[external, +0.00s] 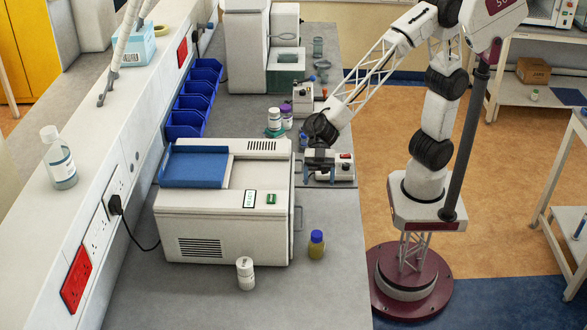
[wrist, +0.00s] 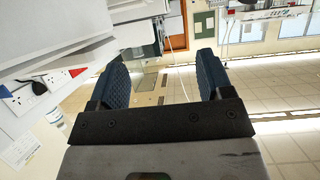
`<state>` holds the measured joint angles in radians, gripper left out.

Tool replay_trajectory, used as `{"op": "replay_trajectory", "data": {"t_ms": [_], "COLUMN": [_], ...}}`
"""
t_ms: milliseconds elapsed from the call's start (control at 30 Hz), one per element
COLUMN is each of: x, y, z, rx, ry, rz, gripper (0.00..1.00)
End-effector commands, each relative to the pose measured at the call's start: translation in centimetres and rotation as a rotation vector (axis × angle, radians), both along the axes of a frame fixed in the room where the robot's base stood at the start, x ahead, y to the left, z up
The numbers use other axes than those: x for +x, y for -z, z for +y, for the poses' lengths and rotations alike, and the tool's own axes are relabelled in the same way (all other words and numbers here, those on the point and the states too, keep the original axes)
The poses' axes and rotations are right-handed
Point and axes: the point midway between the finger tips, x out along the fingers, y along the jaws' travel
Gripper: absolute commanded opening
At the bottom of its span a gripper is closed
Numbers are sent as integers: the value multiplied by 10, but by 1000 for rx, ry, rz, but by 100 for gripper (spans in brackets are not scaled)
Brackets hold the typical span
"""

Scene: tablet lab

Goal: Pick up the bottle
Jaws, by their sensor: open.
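Several bottles are in the external view, and I cannot tell which one the task means. A white bottle (external: 245,274) stands upright on the bench in front of the white machine. A yellowish bottle with a blue cap (external: 316,246) stands to its right. A clear bottle with a white cap (external: 60,160) stands on the ledge at left. A white bottle (external: 274,119) and a purple-capped bottle (external: 287,118) stand behind the machine. My gripper (external: 304,142) is beyond the machine's back right corner, apart from the front bottles. In the wrist view my gripper (wrist: 161,70) is open and empty.
The white machine (external: 225,222) with a blue tray (external: 195,168) fills the middle of the bench. Blue bins (external: 192,100) line the ledge behind it. Small devices (external: 303,95) stand near my gripper. The bench front (external: 300,300) is clear.

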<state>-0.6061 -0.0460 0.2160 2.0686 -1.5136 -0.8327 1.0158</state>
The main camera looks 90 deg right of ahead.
Motion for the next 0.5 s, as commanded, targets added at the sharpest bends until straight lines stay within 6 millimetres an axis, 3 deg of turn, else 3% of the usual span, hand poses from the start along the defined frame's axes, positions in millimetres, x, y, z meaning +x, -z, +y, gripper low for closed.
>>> {"op": "replay_trajectory", "data": {"t_ms": [267, 500], "x": [0, 0], "y": [48, 103], "z": [0, -1], "rx": [-2, 0], "ry": [2, 2], "rz": [2, 2], "gripper": [73, 73]}}
